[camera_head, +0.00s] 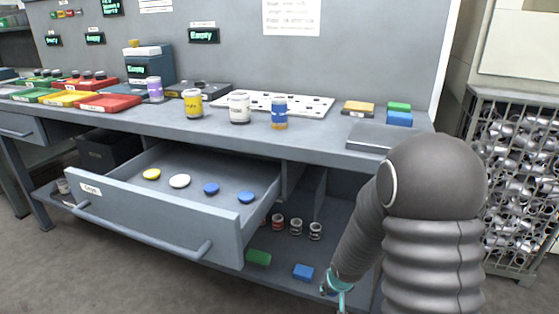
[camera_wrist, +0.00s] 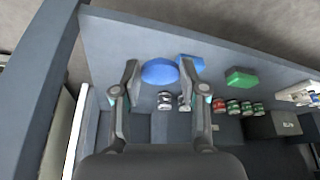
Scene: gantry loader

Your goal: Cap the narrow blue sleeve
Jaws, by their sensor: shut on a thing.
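My gripper (camera_wrist: 159,66) is shut on a round blue cap (camera_wrist: 160,73), held between its two fingertips in the wrist view. In the head view only part of my gripper shows at the bottom edge, low in front of the bench; the held cap is not visible there. The blue sleeve (camera_head: 279,113) stands upright on the bench top, right of the white sleeve (camera_head: 239,108). It looks narrower than the white one. Two more blue caps, one left (camera_head: 211,188) and one right (camera_head: 246,197), lie in the open drawer (camera_head: 150,220).
Yellow (camera_head: 193,104) and purple (camera_head: 155,90) sleeves stand further left. A white perforated board (camera_head: 305,103) lies behind the blue sleeve. The drawer juts out, holding also a yellow (camera_head: 152,174) and a white cap (camera_head: 180,181). Green (camera_head: 258,258) and blue (camera_head: 303,271) blocks lie on the lower shelf.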

